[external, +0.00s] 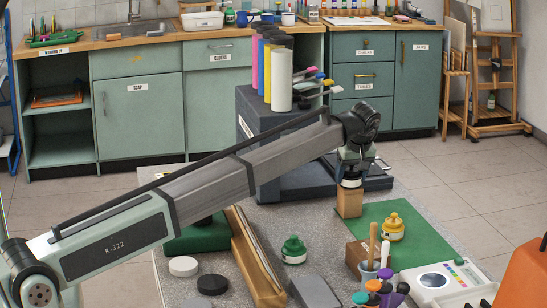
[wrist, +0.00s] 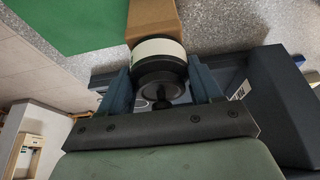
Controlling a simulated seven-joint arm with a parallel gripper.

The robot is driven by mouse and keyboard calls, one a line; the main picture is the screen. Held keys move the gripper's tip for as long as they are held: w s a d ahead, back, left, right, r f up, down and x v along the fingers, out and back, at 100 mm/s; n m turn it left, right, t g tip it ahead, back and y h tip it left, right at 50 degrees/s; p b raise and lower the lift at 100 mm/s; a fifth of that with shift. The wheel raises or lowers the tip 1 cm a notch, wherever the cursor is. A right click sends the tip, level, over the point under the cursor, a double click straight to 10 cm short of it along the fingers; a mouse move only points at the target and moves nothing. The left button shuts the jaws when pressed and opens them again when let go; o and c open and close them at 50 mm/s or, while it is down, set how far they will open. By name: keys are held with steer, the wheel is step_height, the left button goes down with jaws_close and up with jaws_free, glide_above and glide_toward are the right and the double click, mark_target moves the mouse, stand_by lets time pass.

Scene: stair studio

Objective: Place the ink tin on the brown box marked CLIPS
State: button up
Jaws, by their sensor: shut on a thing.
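My gripper (external: 352,166) is shut on the ink tin (external: 350,181), a small round black tin with a white band. The tin also shows in the wrist view (wrist: 160,50), between my two blue fingers (wrist: 162,88). A tan-brown box (external: 349,203) stands upright on the grey table directly below the tin. It also shows in the wrist view (wrist: 153,16), right beyond the tin. The tin looks at or just over the box top; I cannot tell whether they touch. No CLIPS marking is readable on it. A second, darker brown box (external: 356,257) stands nearer the camera.
A green mat (external: 365,219) with a yellow bottle (external: 393,228) lies to the right. A green bottle (external: 294,250) stands in front. A dark blue block (external: 245,160) bearing tall colored cylinders stands behind left. A cup with wooden handles (external: 369,270) and several pots stand at the front.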

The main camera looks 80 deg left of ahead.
steer(key=o, duration=1.3)
steer(key=shift+o, duration=0.2)
steer(key=v, duration=1.2)
steer(key=shift+r, duration=0.1)
